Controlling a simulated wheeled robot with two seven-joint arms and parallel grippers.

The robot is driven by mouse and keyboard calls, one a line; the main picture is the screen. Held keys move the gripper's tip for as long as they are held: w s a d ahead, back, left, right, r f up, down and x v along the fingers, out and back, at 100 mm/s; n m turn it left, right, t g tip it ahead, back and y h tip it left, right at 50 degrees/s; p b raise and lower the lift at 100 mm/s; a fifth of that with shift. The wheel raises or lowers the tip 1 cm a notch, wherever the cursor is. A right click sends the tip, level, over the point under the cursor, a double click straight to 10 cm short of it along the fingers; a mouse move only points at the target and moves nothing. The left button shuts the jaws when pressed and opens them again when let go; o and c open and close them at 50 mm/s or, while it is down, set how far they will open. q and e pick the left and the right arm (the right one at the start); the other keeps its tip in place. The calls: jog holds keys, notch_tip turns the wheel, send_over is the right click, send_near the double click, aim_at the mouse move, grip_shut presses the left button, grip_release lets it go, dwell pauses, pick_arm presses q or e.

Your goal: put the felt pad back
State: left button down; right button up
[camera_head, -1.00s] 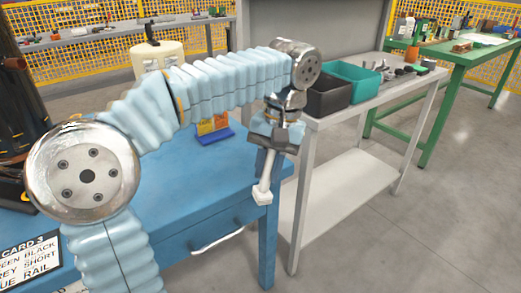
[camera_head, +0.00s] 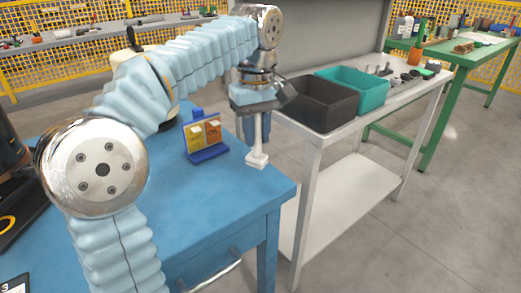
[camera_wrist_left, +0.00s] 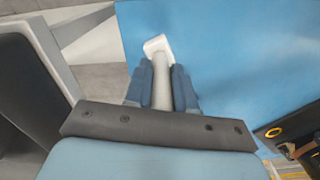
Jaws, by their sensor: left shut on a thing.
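My left gripper (camera_head: 256,138) points down over the right corner of the blue table (camera_head: 220,215). It is shut on a white stem with a square white foot, which I take to be the felt pad (camera_head: 257,160). In the left wrist view the blue fingers (camera_wrist_left: 161,75) close on both sides of the white stem, and the felt pad's white foot (camera_wrist_left: 158,45) sticks out past the tips. I cannot tell whether the foot touches the table. My right gripper is not in view.
A black bin (camera_head: 318,105) and a teal bin (camera_head: 368,92) sit on the grey cart at right. A black object with an orange ring (camera_head: 12,225) lies at far left. The table front is clear.

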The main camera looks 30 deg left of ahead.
pick_arm(q)
jog(key=f, duration=0.2)
jog(key=w+f, duration=0.1)
jog(key=w+f+b, duration=0.1)
jog(key=f, duration=0.1)
jog(key=shift+a+f, duration=0.1)
jog(key=shift+f, duration=0.2)
jog(key=c, duration=0.9)
grip_release()
jog(key=shift+c, duration=0.2)
notch_tip(320, 180, up, 12)
jog(key=p, duration=0.3)
jog(key=shift+p, duration=0.4)
